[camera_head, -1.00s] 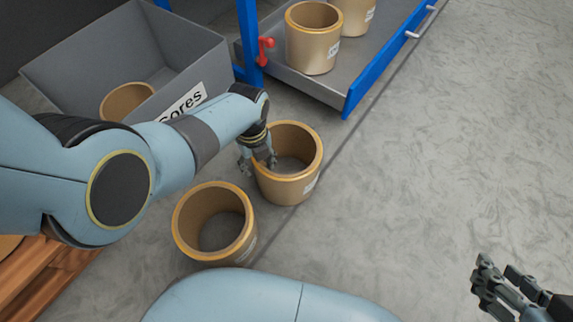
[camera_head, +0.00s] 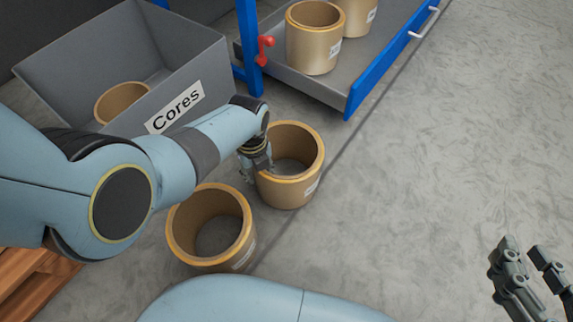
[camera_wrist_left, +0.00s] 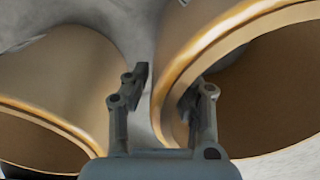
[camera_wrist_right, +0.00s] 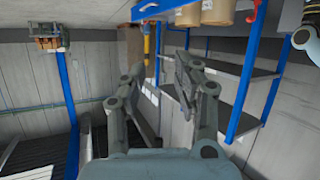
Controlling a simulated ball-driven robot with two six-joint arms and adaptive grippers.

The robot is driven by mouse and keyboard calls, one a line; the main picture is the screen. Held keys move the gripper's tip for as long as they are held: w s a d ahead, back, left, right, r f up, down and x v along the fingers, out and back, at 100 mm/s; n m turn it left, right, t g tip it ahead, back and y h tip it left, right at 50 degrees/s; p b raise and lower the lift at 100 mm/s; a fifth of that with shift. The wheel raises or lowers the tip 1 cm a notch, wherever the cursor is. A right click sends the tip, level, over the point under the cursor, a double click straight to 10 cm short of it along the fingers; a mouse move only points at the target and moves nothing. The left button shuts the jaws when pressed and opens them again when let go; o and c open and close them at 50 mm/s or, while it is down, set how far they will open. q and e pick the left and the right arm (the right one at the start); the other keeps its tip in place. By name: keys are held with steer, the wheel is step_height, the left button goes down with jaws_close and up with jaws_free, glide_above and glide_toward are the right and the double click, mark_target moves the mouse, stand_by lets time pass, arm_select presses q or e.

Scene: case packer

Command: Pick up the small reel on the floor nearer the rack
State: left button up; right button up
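The small tan reel (camera_head: 305,185) nearer the rack stands upright on the floor, its hollow top facing up. My left gripper (camera_head: 256,168) is at its left wall. In the left wrist view the fingers (camera_wrist_left: 165,88) are open and straddle the wall of this reel (camera_wrist_left: 222,40), one finger inside the rim and one outside. A gap shows between the outer finger and the wall. The second floor reel (camera_head: 245,240) stands closer to me, and its wall fills the left of the left wrist view (camera_wrist_left: 60,70). My right gripper (camera_head: 528,268) is open and empty at the lower right.
The blue-framed rack (camera_head: 365,88) has a low grey shelf with two reels (camera_head: 313,55) on it and a red clamp (camera_head: 265,50). A grey bin (camera_head: 205,70) labelled "Cores" holds a reel (camera_head: 122,100). A wooden pallet (camera_head: 35,275) lies at lower left. The right-hand floor is clear.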

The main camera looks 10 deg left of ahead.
arm_select(q)
jaws_close()
steer(key=shift+r, duration=0.1)
stand_by(0.3)
